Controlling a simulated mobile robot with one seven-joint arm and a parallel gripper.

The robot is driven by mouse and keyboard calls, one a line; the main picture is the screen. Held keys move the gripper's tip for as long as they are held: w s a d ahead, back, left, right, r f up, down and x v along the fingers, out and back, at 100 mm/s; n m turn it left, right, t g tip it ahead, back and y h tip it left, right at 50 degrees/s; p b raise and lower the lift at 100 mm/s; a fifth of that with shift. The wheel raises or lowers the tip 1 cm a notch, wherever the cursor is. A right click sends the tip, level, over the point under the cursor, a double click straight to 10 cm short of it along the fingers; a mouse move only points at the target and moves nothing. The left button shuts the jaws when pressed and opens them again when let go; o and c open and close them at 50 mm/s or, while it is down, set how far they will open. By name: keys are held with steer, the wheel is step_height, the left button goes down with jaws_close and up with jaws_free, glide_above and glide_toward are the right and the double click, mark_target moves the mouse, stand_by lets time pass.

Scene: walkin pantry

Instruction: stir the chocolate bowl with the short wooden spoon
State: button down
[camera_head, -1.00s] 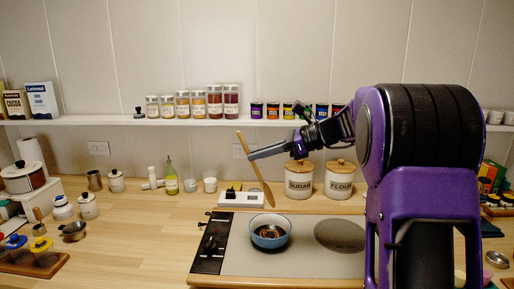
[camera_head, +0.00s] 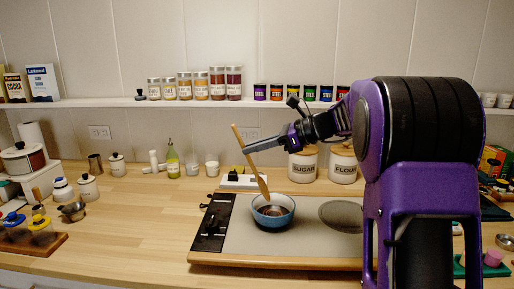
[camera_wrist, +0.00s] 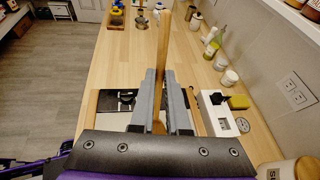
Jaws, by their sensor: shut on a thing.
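The wooden spoon (camera_head: 239,137) is in my gripper (camera_head: 247,149), which is shut on its handle. The spoon is slightly tilted, with its head down and to the right. The blue bowl (camera_head: 287,217) with dark chocolate (camera_head: 272,211) inside stands on the cooktop (camera_head: 240,240). The spoon's head overlaps the bowl's back left rim in the head view; I cannot tell whether it touches the chocolate. In the wrist view the spoon handle (camera_wrist: 164,42) rises between the fingers (camera_wrist: 160,100). The bowl does not show there.
A white box (camera_head: 235,182) stands behind the cooktop. Sugar (camera_head: 303,164) and flour (camera_head: 343,164) canisters stand at the back right. A shelf (camera_head: 200,101) with jars runs along the wall. The counter (camera_head: 140,215) left of the cooktop is largely clear.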

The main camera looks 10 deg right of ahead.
steer(key=shift+s+d+f+b, duration=0.1)
steer(key=shift+d+f+b, duration=0.25)
steer(key=shift+f, duration=0.45)
steer(key=shift+s+d+f+b, duration=0.1)
steer(key=shift+d+f+b, duration=0.2)
steer(key=shift+f, duration=0.55)
steer(key=shift+d+f+b, duration=0.2)
steer(key=shift+d+f, duration=0.2)
steer(key=shift+f, duration=0.4)
steer(key=shift+a, duration=0.1)
